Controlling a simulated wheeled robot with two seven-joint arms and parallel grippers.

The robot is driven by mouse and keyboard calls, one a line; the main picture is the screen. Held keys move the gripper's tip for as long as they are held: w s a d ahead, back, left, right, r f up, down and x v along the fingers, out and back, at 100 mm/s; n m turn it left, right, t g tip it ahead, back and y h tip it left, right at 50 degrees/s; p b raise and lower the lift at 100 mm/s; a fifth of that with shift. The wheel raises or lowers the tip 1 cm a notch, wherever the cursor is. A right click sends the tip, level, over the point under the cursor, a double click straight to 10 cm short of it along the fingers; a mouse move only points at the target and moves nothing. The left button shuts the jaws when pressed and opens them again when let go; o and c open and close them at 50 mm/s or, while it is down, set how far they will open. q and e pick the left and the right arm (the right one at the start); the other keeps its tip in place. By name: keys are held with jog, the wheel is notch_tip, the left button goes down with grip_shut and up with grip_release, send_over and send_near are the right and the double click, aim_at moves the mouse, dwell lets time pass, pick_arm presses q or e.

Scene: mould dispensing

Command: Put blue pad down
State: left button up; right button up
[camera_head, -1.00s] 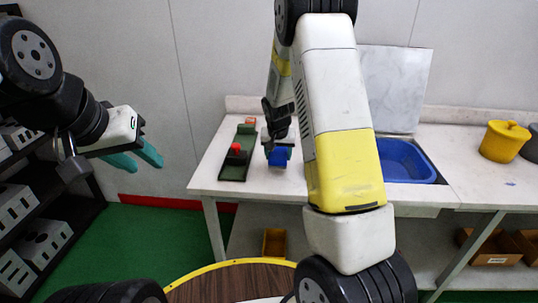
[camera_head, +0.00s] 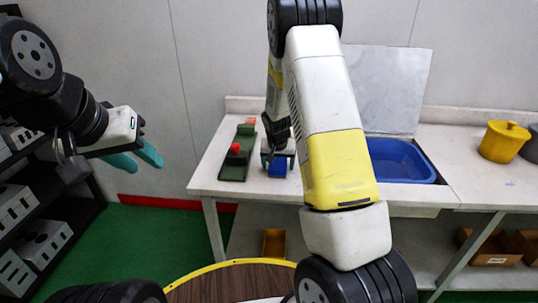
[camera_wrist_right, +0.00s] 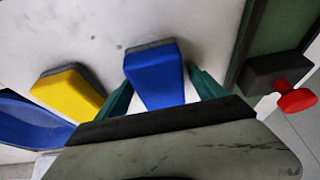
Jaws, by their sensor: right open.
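The blue pad (camera_head: 278,168) lies on the white worktop, right of the green fixture. In the right wrist view the blue pad (camera_wrist_right: 155,76) is between the teal fingers, with a gap visible on at least one side. My right gripper (camera_head: 277,160) is open around it, pointing down; its fingers also show in the right wrist view (camera_wrist_right: 163,92). My left gripper (camera_head: 145,164) is open and empty, held in the air at the left, away from the worktop. Part of the worktop behind my right arm is hidden.
A green fixture (camera_head: 245,132) with a red knob (camera_head: 235,149) stands left of the pad. A yellow pad (camera_wrist_right: 66,88) lies beside it in the right wrist view. A blue basin (camera_head: 402,164) and a yellow pot (camera_head: 503,142) are further right.

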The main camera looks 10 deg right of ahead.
jog(key=s+a+r+n+y, duration=0.1)
jog(key=s+r, duration=0.9)
jog(key=r, duration=0.3)
jog(key=s+a+r+y, duration=0.2)
jog(key=s+r, duration=0.7)
jog(key=r, duration=0.3)
jog(key=s+a+r+n+t, duration=0.1)
jog(key=s+r, duration=0.3)
jog(key=s, duration=1)
jog(key=shift+a+n+t, duration=0.35)
jog(key=shift+n+t, duration=0.05)
jog(key=shift+n, duration=0.5)
jog(key=shift+o, duration=0.5)
